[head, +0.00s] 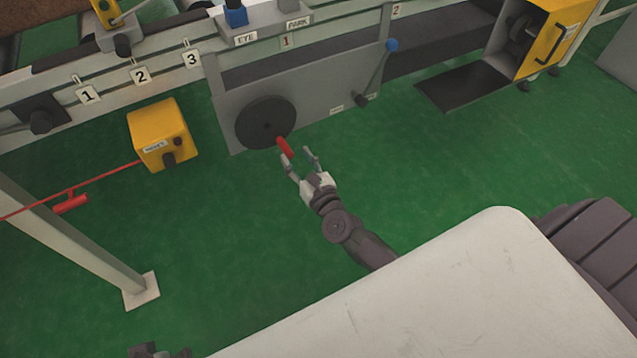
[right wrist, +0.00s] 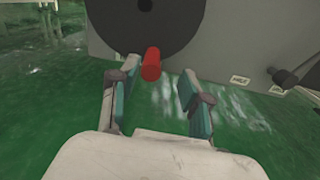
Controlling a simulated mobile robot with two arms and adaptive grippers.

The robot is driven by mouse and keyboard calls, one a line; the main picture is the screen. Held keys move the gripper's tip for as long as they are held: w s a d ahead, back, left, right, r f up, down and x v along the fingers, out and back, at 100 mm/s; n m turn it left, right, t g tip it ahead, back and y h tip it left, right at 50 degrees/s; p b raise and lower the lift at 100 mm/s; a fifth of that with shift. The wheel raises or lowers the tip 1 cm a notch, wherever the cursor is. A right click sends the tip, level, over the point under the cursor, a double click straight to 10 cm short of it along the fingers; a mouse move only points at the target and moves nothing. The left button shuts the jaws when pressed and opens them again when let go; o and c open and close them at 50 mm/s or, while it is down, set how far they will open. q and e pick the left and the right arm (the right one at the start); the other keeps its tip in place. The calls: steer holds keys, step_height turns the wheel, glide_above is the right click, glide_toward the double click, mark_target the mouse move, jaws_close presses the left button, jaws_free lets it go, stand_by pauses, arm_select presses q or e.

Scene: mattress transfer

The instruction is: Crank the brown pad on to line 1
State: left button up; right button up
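A dark round crank wheel (head: 266,122) is on the grey panel, with a red handle (head: 285,147) sticking out at its lower right. My right gripper (head: 302,155) is open, with its fingertips close to the handle. In the right wrist view the red handle (right wrist: 151,64) shows between and just beyond the open fingers (right wrist: 156,80); contact cannot be told. A brown textured surface (head: 40,22), perhaps the brown pad, shows only in part at the top left. A plate marked 1 (head: 88,95) hangs on the rail at left.
Plates marked 2 (head: 141,75) and 3 (head: 191,59) follow along the rail. A yellow reset box (head: 160,130) with a red cord stands left of the wheel. A blue-knobbed lever (head: 378,72) is right of it. Open green floor lies in front.

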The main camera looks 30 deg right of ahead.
arm_select(q)
steer(key=shift+r+p, duration=0.3)
steer(key=shift+r, duration=0.1)
arm_select(e)
steer(key=s, duration=1)
steer(key=shift+d, duration=0.15)
steer(key=shift+s, duration=0.1)
